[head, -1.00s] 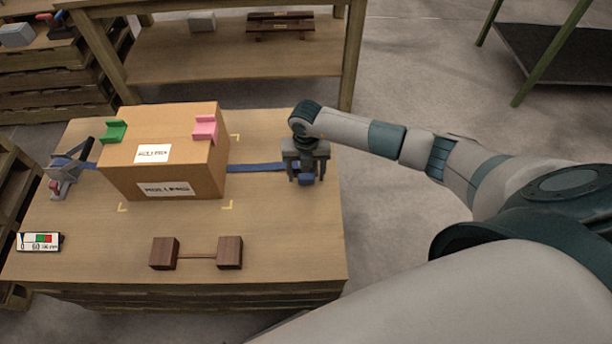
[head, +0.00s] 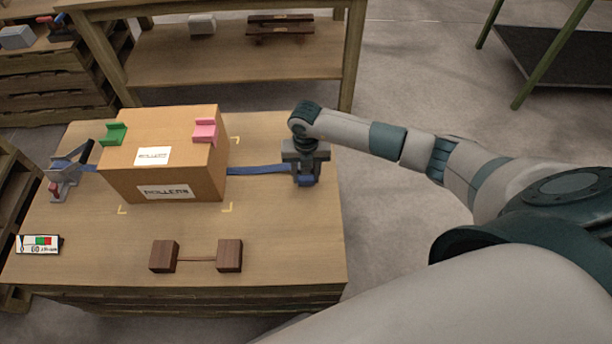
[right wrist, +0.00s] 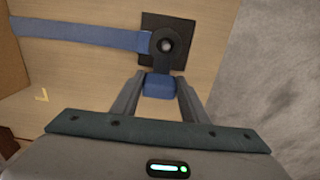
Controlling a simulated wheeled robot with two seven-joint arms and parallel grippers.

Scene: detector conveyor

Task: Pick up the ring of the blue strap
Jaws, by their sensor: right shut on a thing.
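The blue strap (head: 257,169) lies on the table and runs out from the right side of the cardboard box (head: 160,165). In the right wrist view the strap (right wrist: 85,35) ends at a dark ring (right wrist: 165,46) over a black square plate (right wrist: 178,27). A blue block (right wrist: 159,86) joins the ring on the near side. My right gripper (head: 306,180) is at the strap's right end, pointing down. In the right wrist view its fingers (right wrist: 158,92) are shut on the blue block of the ring. My left gripper is in no view.
A grey ratchet device (head: 64,180) stands at the table's left. Green (head: 114,134) and pink (head: 205,131) corner pieces sit on the box. Two wooden blocks (head: 230,256) joined by a bar and a small gauge card (head: 38,244) lie in front.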

